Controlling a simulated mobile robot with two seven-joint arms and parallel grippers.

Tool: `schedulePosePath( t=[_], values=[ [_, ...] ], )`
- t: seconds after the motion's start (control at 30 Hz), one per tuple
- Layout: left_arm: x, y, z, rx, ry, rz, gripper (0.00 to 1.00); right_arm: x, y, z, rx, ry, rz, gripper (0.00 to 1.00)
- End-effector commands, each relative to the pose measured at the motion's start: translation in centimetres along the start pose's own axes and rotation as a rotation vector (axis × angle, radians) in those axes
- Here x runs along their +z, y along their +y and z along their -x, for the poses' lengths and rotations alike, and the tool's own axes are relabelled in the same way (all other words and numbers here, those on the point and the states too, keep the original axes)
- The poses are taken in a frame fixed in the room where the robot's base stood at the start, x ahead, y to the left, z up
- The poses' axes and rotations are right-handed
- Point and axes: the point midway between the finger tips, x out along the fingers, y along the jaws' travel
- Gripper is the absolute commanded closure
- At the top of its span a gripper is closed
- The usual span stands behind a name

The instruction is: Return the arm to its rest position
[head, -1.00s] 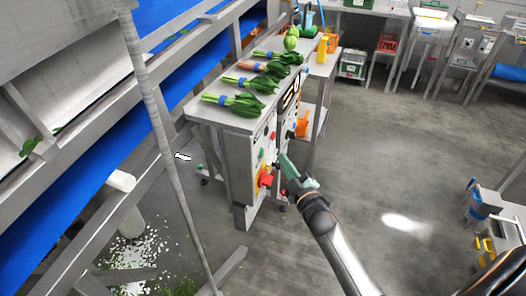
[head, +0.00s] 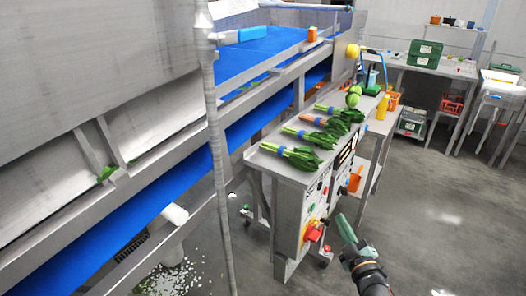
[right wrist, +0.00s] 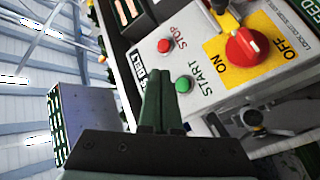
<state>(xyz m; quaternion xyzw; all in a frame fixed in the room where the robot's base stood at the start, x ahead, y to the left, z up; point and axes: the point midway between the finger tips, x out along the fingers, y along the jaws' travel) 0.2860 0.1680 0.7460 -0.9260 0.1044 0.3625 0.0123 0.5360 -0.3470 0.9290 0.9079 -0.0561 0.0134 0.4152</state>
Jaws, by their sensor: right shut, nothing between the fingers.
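My right gripper (head: 343,222) is shut and empty, in front of the control panel at the end of the steel bench. In the right wrist view its two fingers (right wrist: 158,85) are together, beside the green START button (right wrist: 184,85) and below the red STOP button (right wrist: 165,46). I cannot tell whether the tips touch the panel. A red rotary switch on a yellow plate (right wrist: 243,47) sits to the right, its plate marked ON and OFF. The switch also shows in the head view (head: 313,232). My left gripper is not in view.
Several bunches of greens (head: 292,154) lie on the steel bench (head: 265,162). A blue conveyor belt (head: 190,172) runs behind a steel frame on the left. An upright pole (head: 217,150) stands before it. Open grey floor (head: 440,215) lies to the right.

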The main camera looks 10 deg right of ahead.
Motion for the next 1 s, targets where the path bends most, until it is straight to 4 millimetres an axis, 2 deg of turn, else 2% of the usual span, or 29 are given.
schedulePosePath(
  t=[0.07, 0.17, 0.27, 0.4, 0.5, 0.63, 0.7, 0.8, 1.0],
  values=[
    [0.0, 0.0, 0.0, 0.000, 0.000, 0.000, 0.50, 0.1, -0.6, 0.4, -0.013, -0.009, -0.013, 1.00],
    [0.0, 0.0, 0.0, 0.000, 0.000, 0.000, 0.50, 0.7, -2.9, 2.4, -0.068, -0.052, -0.080, 1.00],
    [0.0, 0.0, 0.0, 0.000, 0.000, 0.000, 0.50, 1.4, -7.3, 6.4, -0.175, -0.144, -0.207, 1.00],
    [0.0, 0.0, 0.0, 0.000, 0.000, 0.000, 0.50, 1.6, -14.1, 14.0, -0.352, -0.315, -0.423, 1.00],
    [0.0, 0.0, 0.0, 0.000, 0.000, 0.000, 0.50, 1.1, -17.9, 19.2, -0.463, -0.434, -0.557, 1.00],
    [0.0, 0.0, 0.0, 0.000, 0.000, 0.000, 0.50, 0.0, -21.0, 24.6, -0.568, -0.555, -0.678, 1.00],
    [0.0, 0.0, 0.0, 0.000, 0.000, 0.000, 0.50, -0.5, -21.9, 26.3, -0.602, -0.597, -0.719, 1.00],
    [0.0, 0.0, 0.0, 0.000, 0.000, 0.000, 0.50, -0.9, -22.5, 27.6, -0.628, -0.627, -0.748, 1.00],
    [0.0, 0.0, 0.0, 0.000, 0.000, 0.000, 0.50, -1.0, -22.6, 27.8, -0.632, -0.632, -0.753, 1.00]
  ],
)
